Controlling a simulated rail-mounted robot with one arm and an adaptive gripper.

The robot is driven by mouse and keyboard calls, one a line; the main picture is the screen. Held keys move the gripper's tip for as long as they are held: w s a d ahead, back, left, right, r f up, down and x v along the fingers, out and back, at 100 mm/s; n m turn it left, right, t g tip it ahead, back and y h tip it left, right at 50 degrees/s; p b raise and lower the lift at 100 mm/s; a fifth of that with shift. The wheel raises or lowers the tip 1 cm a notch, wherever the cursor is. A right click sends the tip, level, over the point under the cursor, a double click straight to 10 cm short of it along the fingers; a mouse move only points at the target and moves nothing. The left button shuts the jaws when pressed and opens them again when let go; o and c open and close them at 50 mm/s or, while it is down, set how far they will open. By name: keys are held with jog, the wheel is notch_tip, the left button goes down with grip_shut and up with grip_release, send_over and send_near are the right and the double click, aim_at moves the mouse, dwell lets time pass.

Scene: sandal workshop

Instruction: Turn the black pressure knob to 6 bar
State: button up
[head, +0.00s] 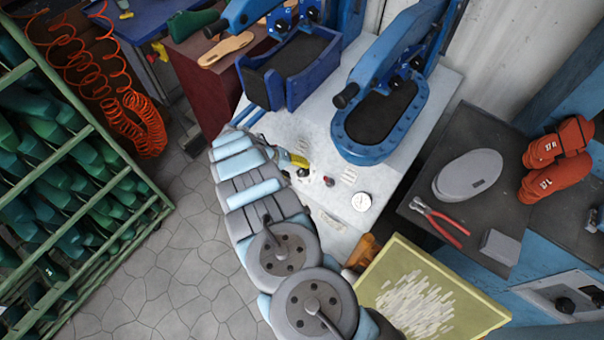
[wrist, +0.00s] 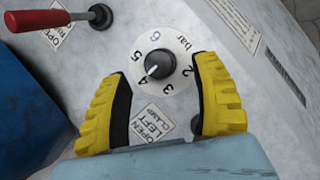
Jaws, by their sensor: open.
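The black pressure knob (wrist: 160,66) sits at the centre of a white round dial marked 2 to 6 and "bar" in the wrist view. Its white pointer line aims lower left, between 4 and 5 and nearer the 4. My gripper (wrist: 163,76) is open, with a yellow-padded finger on each side of the dial's lower half. Nothing is between the pads except the view of the knob, and I cannot tell how far above it the fingertips are. In the head view my gripper (head: 297,160) is over the white bench top, partly hidden by my arm.
A red-handled lever (wrist: 50,19) lies left of the dial, beside an "OPEN RIGHT" label. An "OPEN LEFT CLAMP" label (wrist: 153,124) is below the dial. Two blue presses (head: 290,75) (head: 382,115) stand behind on the bench. A round white gauge (head: 361,202) is to the right.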

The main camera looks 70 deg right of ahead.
aim_at(299, 172)
jog(key=shift+b+x, duration=0.45)
jog(key=shift+x, duration=1.55)
grip_shut()
jog(key=shift+a, duration=0.1)
